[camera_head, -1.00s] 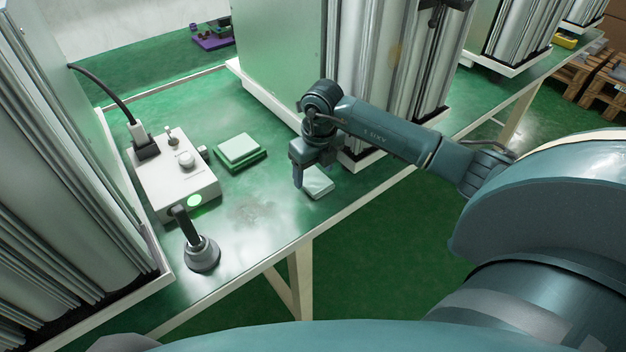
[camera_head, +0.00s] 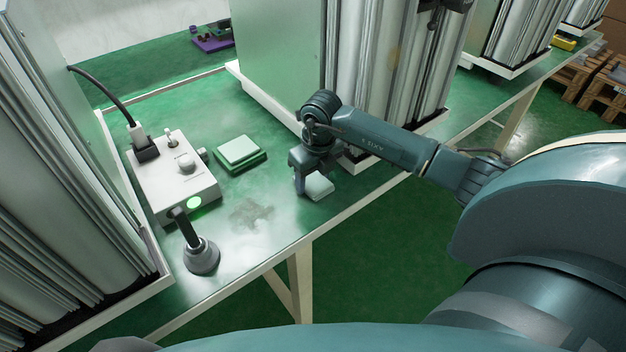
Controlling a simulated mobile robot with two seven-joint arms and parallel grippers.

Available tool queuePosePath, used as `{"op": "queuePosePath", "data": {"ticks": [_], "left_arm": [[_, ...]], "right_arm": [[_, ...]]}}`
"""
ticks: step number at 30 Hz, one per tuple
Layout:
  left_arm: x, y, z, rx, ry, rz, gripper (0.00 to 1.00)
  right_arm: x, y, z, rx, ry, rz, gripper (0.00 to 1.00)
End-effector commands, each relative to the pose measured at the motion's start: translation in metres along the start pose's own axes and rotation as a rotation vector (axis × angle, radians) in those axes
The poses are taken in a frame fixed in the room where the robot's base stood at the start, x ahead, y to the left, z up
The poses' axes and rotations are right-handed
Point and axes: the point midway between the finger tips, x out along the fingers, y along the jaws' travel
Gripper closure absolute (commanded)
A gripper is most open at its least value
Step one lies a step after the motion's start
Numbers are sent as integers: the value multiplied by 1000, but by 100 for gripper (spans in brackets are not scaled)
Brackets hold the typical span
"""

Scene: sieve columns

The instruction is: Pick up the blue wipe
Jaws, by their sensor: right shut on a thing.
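The wipe (camera_head: 320,188) is a small pale, whitish-blue folded cloth on the green table near its front edge. My right gripper (camera_head: 305,188) points down over it and is shut on it. One finger shows at the wipe's left side; the other finger is hidden by the gripper or the wipe. I cannot tell whether the wipe is clear of the table. My left gripper is not in view.
A white control box (camera_head: 175,180) with a lit green button stands at left. A black-handled tool with a round base (camera_head: 201,256) is in front. A pale green stack (camera_head: 240,152) lies behind a grey smudge (camera_head: 251,214). Tall sieve columns (camera_head: 375,70) stand behind my arm.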

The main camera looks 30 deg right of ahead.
Motion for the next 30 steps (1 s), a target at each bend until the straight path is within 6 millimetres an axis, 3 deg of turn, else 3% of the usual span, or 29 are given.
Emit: {"op": "queuePosePath", "data": {"ticks": [7,18,30], "left_arm": [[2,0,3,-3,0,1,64],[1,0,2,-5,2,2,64],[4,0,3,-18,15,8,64]], "right_arm": [[-9,4,2,0,-5,-1,69],[-72,3,10,0,-6,-2,69],[-69,97,9,-5,-4,4,69]]}}
